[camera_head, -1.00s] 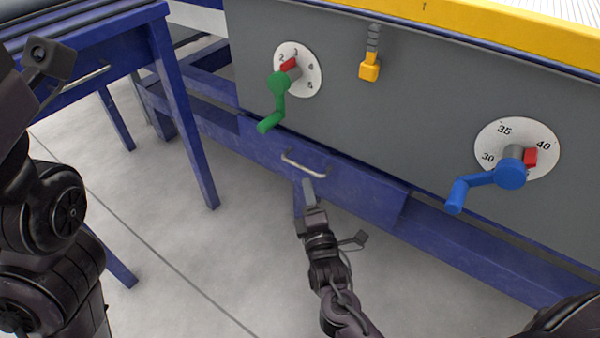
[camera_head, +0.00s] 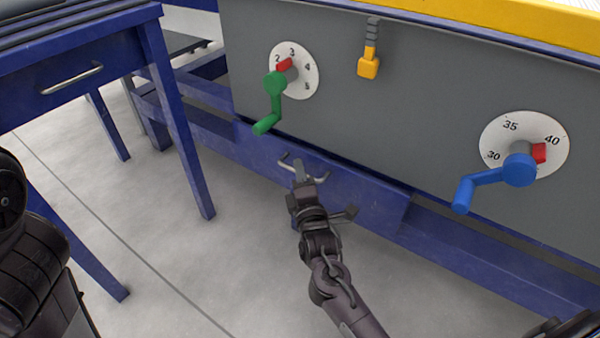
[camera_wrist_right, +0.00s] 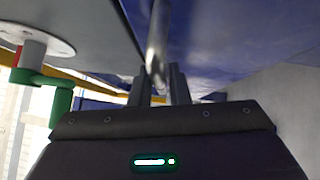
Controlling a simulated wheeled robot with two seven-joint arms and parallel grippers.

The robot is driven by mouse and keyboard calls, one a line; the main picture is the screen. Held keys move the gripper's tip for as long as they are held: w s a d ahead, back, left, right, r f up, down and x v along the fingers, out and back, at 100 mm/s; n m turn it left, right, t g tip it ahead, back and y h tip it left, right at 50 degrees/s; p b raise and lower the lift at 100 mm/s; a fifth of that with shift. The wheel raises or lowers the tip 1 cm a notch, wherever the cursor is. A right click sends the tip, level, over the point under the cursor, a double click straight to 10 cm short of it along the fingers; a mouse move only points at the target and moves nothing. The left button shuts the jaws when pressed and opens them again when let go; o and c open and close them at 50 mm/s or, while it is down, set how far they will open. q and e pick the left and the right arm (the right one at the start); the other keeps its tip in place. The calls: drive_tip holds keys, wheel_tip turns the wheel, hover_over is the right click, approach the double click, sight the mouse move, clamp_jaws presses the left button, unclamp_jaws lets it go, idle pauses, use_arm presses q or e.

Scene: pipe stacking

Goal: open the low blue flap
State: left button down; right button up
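The low blue flap (camera_head: 350,190) is the blue panel below the grey board, with a metal handle (camera_head: 317,179) on its face. The flap looks shut, flush with the blue frame. My right gripper (camera_head: 298,168) is at the left part of the handle in the head view. In the right wrist view the handle bar (camera_wrist_right: 160,35) runs down to between the two fingers of this gripper (camera_wrist_right: 161,85). Whether the fingers press on the bar is not clear. Part of the handle is hidden behind the fingers. My left gripper is out of view.
Above the flap are a green crank (camera_head: 274,100), a blue crank (camera_head: 495,180) and a yellow pull (camera_head: 369,63). A blue table (camera_head: 180,120) with a drawer handle stands at the left. The grey floor before the flap is clear.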

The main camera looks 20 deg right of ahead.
clamp_jaws()
